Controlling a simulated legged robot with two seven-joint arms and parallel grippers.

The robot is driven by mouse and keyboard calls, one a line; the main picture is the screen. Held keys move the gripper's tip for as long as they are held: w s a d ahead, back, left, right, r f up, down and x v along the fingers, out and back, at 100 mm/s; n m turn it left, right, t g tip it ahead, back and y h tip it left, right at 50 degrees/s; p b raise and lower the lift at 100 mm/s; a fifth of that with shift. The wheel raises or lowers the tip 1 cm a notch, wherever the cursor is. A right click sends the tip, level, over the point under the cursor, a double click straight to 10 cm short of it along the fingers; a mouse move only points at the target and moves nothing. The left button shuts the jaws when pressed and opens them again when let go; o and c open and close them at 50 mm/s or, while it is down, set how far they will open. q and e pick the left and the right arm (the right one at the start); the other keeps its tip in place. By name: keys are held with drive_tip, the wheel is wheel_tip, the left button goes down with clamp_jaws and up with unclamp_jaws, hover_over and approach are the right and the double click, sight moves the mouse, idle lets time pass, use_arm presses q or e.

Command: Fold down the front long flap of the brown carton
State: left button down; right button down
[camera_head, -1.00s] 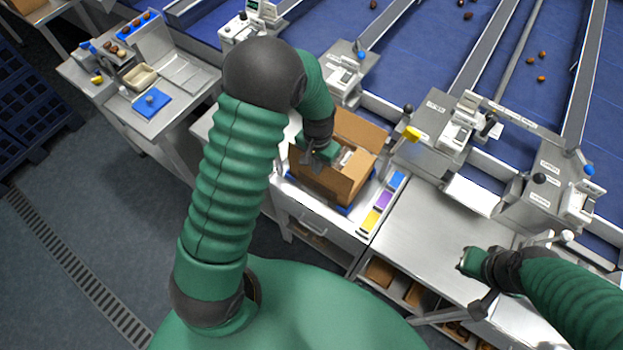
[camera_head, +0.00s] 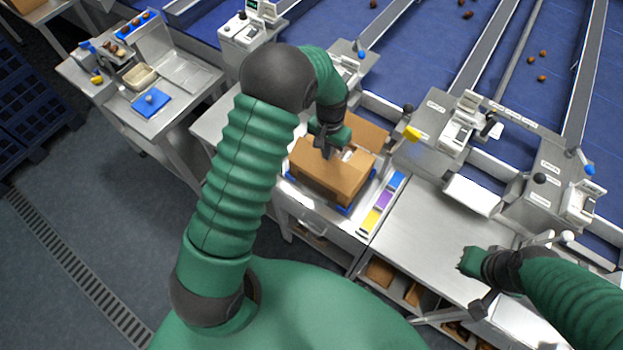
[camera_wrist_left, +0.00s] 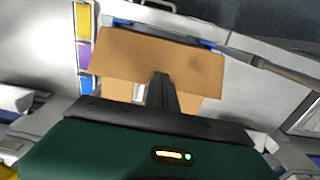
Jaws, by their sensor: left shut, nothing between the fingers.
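The brown carton (camera_head: 325,188) stands on the bench below my left arm; it also shows in the left wrist view. Its front long flap (camera_head: 346,172) is tipped inward over the front of the opening and shows as a broad brown panel in the left wrist view (camera_wrist_left: 150,55). The back flap (camera_head: 367,131) stands open. My left gripper (camera_head: 327,153) is shut and empty, its fingers at the inner edge of the front flap; contact is hard to tell. My right gripper (camera_head: 466,264) is over the steel table at right, its fingers unclear.
A blue tray edge (camera_head: 342,209) shows under the carton. Yellow, purple and blue blocks (camera_head: 384,201) sit right of it. The steel table (camera_head: 425,235) at right is mostly clear. Machine units with levers (camera_head: 440,125) stand behind.

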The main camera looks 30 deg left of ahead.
use_arm(q)
drive_tip(key=shift+s+f+b, duration=0.1)
drive_tip(key=shift+f+b, duration=0.25)
drive_tip(key=shift+f, duration=0.05)
drive_tip(key=shift+f+b, duration=1.25)
drive_tip(key=shift+f, duration=0.65)
drive_tip(key=shift+r, duration=0.15)
wheel_tip(320, 180, up, 11)
drive_tip(key=p, duration=0.8)
